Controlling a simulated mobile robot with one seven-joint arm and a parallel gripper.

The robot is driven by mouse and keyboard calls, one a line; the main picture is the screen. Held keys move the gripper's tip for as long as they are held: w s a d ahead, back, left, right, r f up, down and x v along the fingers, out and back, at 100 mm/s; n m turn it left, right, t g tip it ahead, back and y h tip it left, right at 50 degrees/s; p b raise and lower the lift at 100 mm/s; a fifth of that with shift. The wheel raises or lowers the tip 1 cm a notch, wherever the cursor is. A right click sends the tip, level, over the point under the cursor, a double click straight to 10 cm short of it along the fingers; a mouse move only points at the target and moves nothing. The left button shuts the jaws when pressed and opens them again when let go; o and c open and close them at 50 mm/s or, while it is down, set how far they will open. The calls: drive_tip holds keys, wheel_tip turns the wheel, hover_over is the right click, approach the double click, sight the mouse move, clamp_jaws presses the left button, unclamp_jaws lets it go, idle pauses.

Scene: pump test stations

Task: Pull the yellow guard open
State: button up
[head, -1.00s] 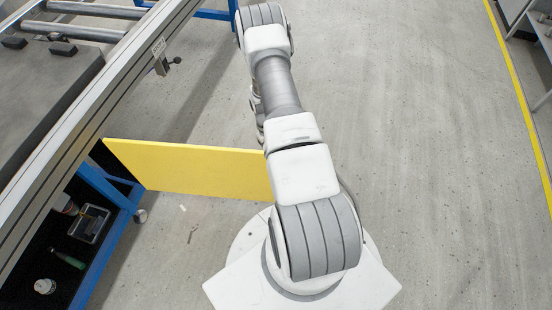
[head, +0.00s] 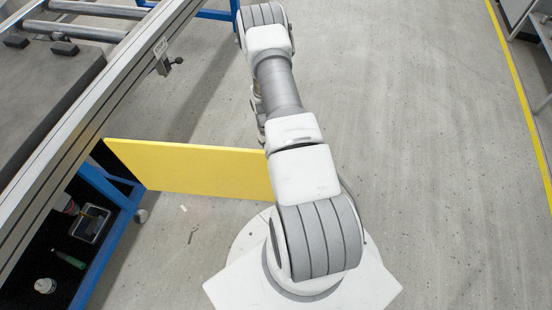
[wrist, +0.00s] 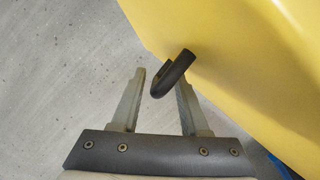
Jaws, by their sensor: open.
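The yellow guard (head: 195,168) stands swung out from the blue-framed station, a flat panel reaching right to behind my arm in the head view. The inside of the lower bay shows beside it. In the wrist view the guard (wrist: 235,60) fills the upper right, with a dark bar handle (wrist: 174,74) on its face. My gripper (wrist: 160,80) is open. Its fingers lie near the handle; the right finger passes partly behind it, and the left finger is apart from it. I cannot tell whether they touch. The head view hides the gripper behind my arm.
The station's metal rail (head: 92,115) and blue leg (head: 98,245) stand at the left. The dark lower bay holds a clear box (head: 90,224), a green-handled tool (head: 69,259) and a small round jar (head: 45,286). Open concrete floor lies at the right, up to a yellow line (head: 528,110).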

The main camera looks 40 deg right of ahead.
drive_tip(key=p+v, duration=0.4)
drive_tip(key=v, duration=1.3)
drive_tip(key=shift+r+p, duration=0.2)
drive_tip(key=shift+p, duration=0.1)
